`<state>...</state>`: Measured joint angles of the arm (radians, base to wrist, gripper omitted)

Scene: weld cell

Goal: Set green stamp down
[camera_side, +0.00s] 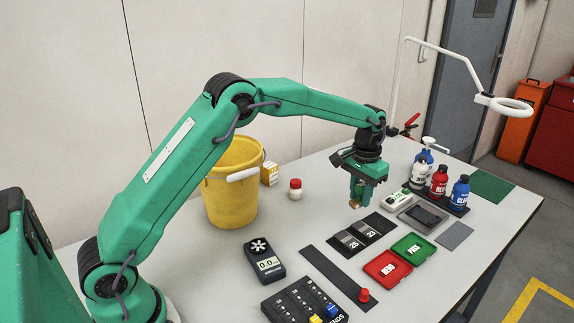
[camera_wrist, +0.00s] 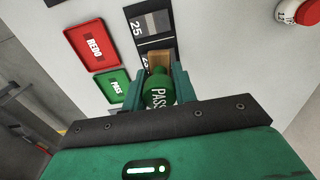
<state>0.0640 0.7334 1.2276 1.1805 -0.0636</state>
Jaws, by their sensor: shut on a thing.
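My gripper (camera_side: 357,192) is shut on the green stamp, a round green handle marked PASS with a tan block below. In the wrist view the stamp (camera_wrist: 157,95) sits between the two fingers (camera_wrist: 156,84). In the side view the tan end of the stamp (camera_side: 355,205) points down, above the table near the dark 25 and 23 plates (camera_side: 359,236). A green PASS pad (camera_side: 413,247) and a red REDO pad (camera_side: 387,268) lie to the right of the plates. A red stamp (camera_side: 364,296) stands on the near end of a dark strip (camera_side: 330,268).
Several bottles (camera_side: 438,183) stand in a dark rack at the right.

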